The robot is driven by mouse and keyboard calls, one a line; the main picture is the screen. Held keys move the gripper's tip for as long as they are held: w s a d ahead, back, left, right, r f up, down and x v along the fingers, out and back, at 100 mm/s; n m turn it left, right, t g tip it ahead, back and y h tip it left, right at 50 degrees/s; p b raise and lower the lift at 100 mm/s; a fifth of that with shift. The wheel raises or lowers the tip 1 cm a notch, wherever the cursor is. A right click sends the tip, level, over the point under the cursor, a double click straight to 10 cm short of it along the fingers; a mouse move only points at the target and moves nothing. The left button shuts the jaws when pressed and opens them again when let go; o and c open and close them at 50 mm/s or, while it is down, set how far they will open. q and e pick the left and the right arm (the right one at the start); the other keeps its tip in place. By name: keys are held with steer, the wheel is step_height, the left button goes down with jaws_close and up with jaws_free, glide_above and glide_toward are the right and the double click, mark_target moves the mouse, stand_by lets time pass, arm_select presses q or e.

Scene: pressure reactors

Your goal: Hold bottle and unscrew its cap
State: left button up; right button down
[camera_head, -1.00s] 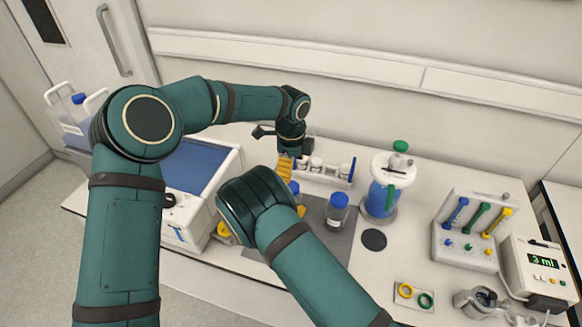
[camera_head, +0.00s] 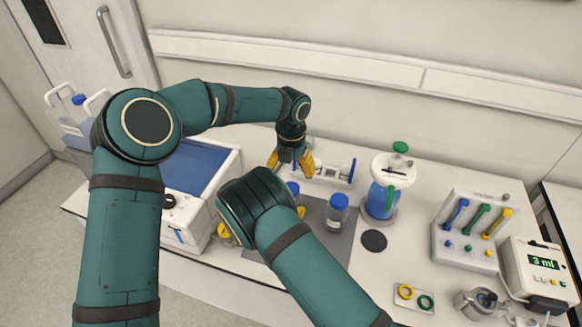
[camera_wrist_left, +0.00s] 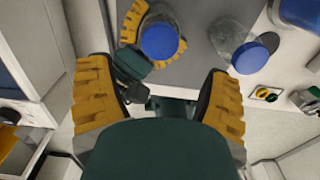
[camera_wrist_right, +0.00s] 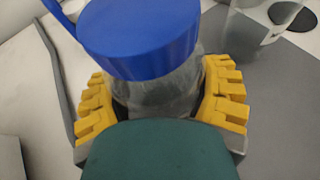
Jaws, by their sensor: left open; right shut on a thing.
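A clear bottle (camera_wrist_right: 155,95) stands upright between the yellow fingers of my right gripper (camera_wrist_right: 162,100), which is shut on its body. Its blue cap (camera_wrist_right: 140,38) is on; in the head view the cap (camera_head: 293,188) shows just past my right arm, which hides most of the bottle. My left gripper (camera_head: 290,163) is open and empty, pointing down above and behind that bottle. In the left wrist view the held bottle's cap (camera_wrist_left: 159,42) lies ahead, between the directions of the spread fingers (camera_wrist_left: 160,100) and not touched by them.
A second blue-capped bottle (camera_head: 337,212) stands on the grey mat (camera_head: 335,245) to the right. A vessel with blue liquid (camera_head: 382,200) is further right. A white rack (camera_head: 335,173) lies behind, close to the left gripper. A white box (camera_head: 205,195) is at left.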

arm_select(q)
steer(key=shift+f, duration=3.95)
steer(key=c, duration=1.3)
steer(key=n, duration=0.6)
steer(key=shift+n, duration=0.3)
steer(key=o, duration=1.3)
